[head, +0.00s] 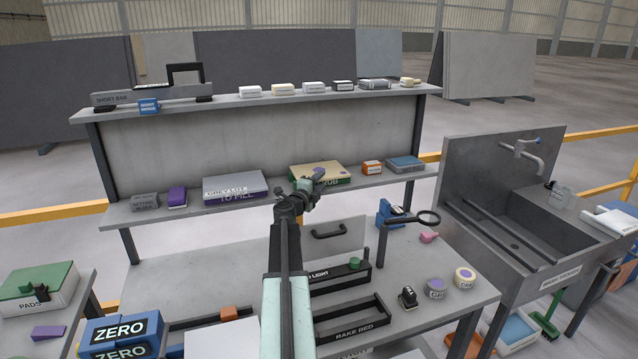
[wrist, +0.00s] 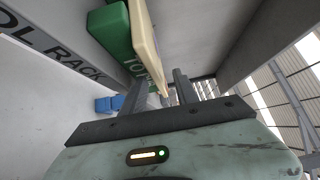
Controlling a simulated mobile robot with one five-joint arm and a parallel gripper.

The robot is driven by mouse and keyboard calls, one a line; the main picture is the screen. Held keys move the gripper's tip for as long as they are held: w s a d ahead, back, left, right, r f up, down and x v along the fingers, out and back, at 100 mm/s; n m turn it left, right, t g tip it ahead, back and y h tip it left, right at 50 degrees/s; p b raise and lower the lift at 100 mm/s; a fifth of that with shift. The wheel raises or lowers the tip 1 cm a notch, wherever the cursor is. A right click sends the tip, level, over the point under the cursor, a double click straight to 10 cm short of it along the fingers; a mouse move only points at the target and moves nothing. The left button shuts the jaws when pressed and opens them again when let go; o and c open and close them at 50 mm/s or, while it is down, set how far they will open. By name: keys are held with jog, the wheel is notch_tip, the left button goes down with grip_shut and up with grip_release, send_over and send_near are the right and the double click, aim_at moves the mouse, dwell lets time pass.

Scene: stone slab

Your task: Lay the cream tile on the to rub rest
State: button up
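The to rub rest (head: 337,181) is a green block on the right half of the lower shelf. Its "RUB" lettering is partly hidden by my gripper (head: 314,179). The cream tile (head: 318,168) lies flat along the top of the rest. In the wrist view, the tile (wrist: 149,45) is a pale slab against the green rest (wrist: 112,35). My gripper's two fingers (wrist: 157,90) stand apart, with the tile's far end showing near the gap between them. I see nothing clamped. My gripper is just in front of the rest; whether it touches the tile cannot be told.
The upper shelf (head: 220,100) runs overhead.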

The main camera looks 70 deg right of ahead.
jog(key=shift+a, duration=0.1)
jog(key=a, duration=0.7)
jog(key=shift+w+a, duration=0.3)
jog(key=shift+f, duration=0.1)
